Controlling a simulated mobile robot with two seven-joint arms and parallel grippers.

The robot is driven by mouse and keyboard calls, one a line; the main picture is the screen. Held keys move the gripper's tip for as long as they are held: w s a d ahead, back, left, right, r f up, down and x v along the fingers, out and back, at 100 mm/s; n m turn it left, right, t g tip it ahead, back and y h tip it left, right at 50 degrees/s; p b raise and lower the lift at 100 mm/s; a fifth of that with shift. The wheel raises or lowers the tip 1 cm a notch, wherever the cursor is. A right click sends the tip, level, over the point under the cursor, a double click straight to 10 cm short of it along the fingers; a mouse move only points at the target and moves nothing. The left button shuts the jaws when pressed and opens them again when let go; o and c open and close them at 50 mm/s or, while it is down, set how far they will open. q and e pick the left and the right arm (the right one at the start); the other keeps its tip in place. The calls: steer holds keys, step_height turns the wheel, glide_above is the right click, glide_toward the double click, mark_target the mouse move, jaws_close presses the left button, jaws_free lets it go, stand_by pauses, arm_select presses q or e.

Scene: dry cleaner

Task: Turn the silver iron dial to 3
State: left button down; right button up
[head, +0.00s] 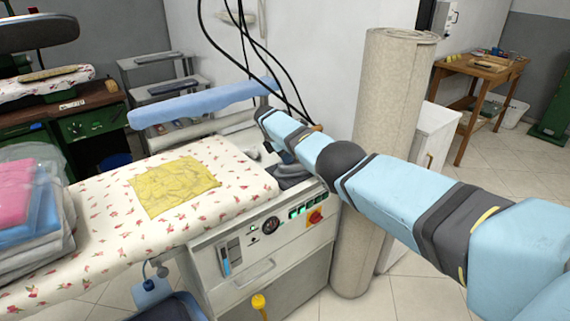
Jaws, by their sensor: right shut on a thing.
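My right gripper (272,149) is at the far right end of the ironing board, beside the wall, with its arm coming in from the right. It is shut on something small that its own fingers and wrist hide. A grey, metallic shape (291,171) just below it looks like the silver iron, mostly covered by my arm. The iron's dial and its number cannot be made out. My left gripper is not in view.
A floral ironing board (108,222) carries a yellow cloth (172,187) and bagged clothes (32,215). A control panel with a red knob (315,217) is below. A blue sleeve board (200,102) stands behind. Black cables hang above my gripper. A fabric roll (392,100) stands right.

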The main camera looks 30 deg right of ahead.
steer(key=shift+f+m+b, duration=0.15)
steer(key=shift+m+b, duration=0.55)
steer(key=shift+b, duration=0.5)
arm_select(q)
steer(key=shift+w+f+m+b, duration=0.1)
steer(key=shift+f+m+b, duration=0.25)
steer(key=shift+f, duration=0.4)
arm_select(e)
steer(key=shift+m+g, duration=0.3)
steer(key=shift+g, duration=0.1)
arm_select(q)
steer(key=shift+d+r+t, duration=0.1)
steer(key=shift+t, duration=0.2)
arm_select(e)
steer(key=shift+r, duration=0.2)
steer(key=o, duration=0.9)
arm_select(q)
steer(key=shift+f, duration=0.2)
